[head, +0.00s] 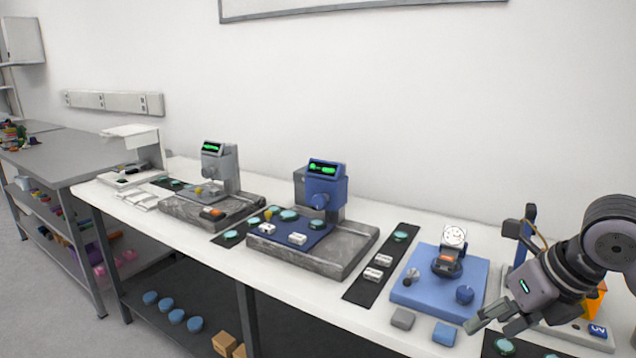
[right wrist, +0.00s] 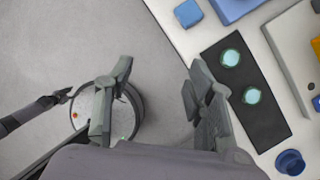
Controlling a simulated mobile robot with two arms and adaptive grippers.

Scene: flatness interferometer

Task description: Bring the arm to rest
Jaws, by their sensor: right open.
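My right gripper (head: 493,325) is in the lower right of the head view, beside the front edge of the white bench (head: 300,290). It is open. In the right wrist view its two fingers (right wrist: 160,80) stand well apart with nothing between them; grey floor shows behind. A dark arm-like part (right wrist: 40,108) at the left of that view may be my left arm; its jaws are too small to read. My left gripper does not show in the head view.
Near the gripper are a dark mat (right wrist: 250,100) with teal discs, a blue block (head: 444,334), a grey block (head: 403,318) and a blue fixture (head: 415,288). Blue (head: 322,185) and grey (head: 212,165) instruments stand farther left. Open floor lies before the bench.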

